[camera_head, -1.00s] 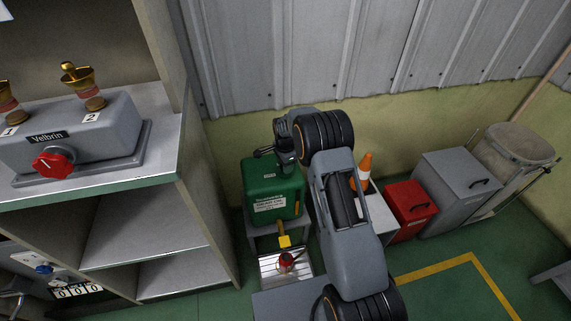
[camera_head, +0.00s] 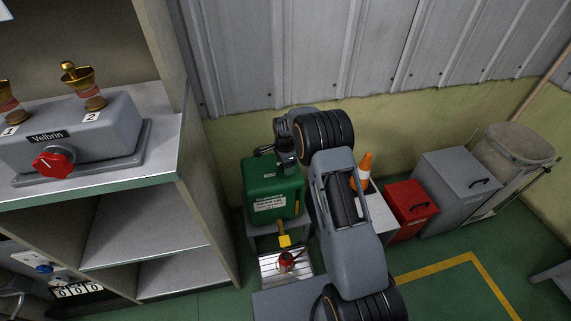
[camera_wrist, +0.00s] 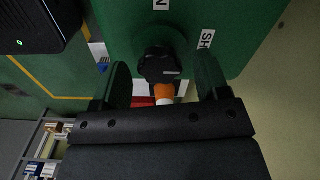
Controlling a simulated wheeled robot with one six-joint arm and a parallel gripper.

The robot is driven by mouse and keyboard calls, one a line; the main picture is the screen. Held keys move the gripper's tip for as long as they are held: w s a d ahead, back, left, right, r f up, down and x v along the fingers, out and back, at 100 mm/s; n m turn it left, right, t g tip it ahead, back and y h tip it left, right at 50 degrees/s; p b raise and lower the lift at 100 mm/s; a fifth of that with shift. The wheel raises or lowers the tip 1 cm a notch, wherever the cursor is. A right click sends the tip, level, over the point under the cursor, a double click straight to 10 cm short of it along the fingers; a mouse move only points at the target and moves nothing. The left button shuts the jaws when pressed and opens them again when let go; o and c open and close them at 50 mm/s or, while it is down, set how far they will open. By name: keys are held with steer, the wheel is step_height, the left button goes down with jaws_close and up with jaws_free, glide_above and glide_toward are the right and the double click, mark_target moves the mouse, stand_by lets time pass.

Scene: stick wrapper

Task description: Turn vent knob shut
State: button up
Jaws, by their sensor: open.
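The green container (camera_head: 262,182) stands beside the shelf in the head view, a yellow spout at its lower front. In the wrist view its green face (camera_wrist: 225,22) fills the top. A black vent knob (camera_wrist: 157,65) sits on that face, between partly cut-off white labels, one reading "SH". My gripper (camera_wrist: 162,78) is open, one finger on each side of the knob. Whether the fingers touch the knob cannot be told. In the head view my gripper is at the container's top, and the knob cannot be made out there.
A grey shelf (camera_head: 222,220) with a valve box (camera_head: 75,135) stands at left. A metal grate tray (camera_head: 270,268) lies below the spout. Green floor is free in front.

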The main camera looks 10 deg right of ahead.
steer(key=shift+r, duration=0.1)
step_height(320, 180, up, 14)
steer(key=p, duration=0.2)
steer(key=shift+f+p, duration=0.2)
steer(key=shift+p, duration=0.15)
stand_by(0.4)
